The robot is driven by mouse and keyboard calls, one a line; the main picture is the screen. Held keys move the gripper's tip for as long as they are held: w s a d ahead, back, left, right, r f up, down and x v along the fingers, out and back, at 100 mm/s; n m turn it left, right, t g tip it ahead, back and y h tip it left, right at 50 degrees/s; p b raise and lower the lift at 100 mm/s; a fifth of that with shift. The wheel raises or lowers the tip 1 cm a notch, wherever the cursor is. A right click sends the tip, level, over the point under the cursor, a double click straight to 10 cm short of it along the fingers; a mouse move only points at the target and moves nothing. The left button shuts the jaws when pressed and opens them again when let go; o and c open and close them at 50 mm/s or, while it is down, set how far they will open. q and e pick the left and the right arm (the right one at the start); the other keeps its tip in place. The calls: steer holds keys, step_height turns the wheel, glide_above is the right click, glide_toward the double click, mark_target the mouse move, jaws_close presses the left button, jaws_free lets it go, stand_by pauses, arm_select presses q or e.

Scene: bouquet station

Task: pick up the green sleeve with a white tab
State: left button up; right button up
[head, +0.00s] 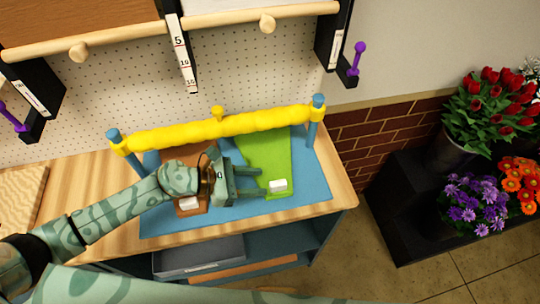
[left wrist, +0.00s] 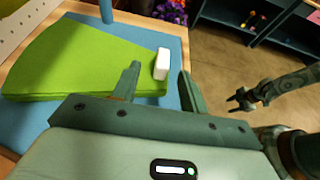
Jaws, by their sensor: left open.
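The green sleeve (head: 268,152) lies flat on the blue mat, its white tab (head: 278,185) at the near edge. In the left wrist view the green sleeve (left wrist: 75,62) spreads to the left and its white tab (left wrist: 161,64) stands at its right end. My left gripper (head: 262,183) is open and empty, its fingertips close to the tab. In the left wrist view the tab shows between the two fingers (left wrist: 160,84), just beyond their tips; I cannot tell whether they touch it. My right gripper (left wrist: 234,103) shows small at the right, its fingers apart and empty.
A brown sleeve (head: 188,153) with its own white tab (head: 188,203) lies left, partly behind my left arm. A yellow roll (head: 220,130) on blue posts spans the back of the blue mat (head: 315,183). Flowers (head: 478,207) stand on a black stand at the right.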

mark_target(275, 183)
arm_select(q)
steer(key=shift+d+f, duration=0.2)
steer(key=shift+d, duration=0.4)
steer(key=x, duration=0.4)
steer(key=shift+d+f, duration=0.15)
steer(key=shift+d, duration=0.05)
jaws_close()
